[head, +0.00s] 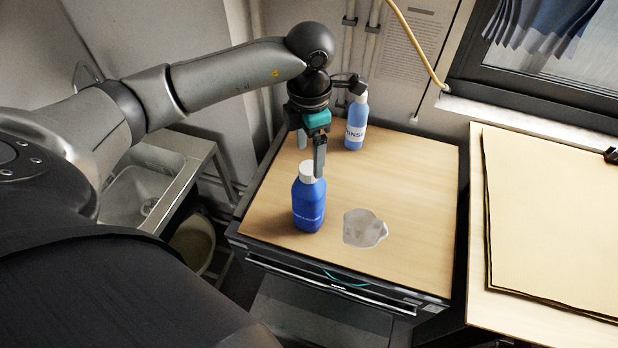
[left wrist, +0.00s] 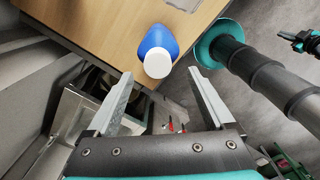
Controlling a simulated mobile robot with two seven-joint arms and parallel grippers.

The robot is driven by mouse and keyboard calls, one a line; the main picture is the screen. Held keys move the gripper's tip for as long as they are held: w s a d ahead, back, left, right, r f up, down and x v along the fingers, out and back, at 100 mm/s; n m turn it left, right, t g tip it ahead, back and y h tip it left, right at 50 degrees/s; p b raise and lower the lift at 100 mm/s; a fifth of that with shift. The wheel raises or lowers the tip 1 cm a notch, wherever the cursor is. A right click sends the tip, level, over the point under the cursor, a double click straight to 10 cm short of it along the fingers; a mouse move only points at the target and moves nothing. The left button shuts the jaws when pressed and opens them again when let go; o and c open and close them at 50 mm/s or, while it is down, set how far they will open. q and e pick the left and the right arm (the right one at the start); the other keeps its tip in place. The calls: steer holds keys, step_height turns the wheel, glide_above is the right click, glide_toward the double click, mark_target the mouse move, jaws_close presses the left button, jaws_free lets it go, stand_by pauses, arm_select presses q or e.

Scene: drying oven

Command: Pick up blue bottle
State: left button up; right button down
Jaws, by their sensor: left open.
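The blue bottle (head: 308,203) with a white cap stands upright on the wooden tabletop (head: 412,180), near its front left edge. My left gripper (head: 311,150) is open and empty, with its fingers pointing down by the bottle's cap in the head view. In the left wrist view the bottle (left wrist: 158,48) and its white cap lie ahead, between the lines of the two spread fingers (left wrist: 155,98) and beyond their tips. My right gripper does not show clearly enough to identify.
A lighter blue bottle labelled rinse (head: 356,125) stands behind, close to my left gripper. A grey irregular patch (head: 364,228) lies right of the blue bottle. A sink (head: 140,190) is at left. A second table with a beige board (head: 560,200) is at right.

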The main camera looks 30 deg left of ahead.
mark_target(309, 167)
arm_select(q)
steer(key=shift+w+a+f+p, duration=0.1)
steer(key=shift+f+p, duration=0.55)
steer(key=shift+f, duration=2.35)
steer(key=shift+c, duration=0.4)
jaws_close()
steer(key=shift+w+r, duration=0.1)
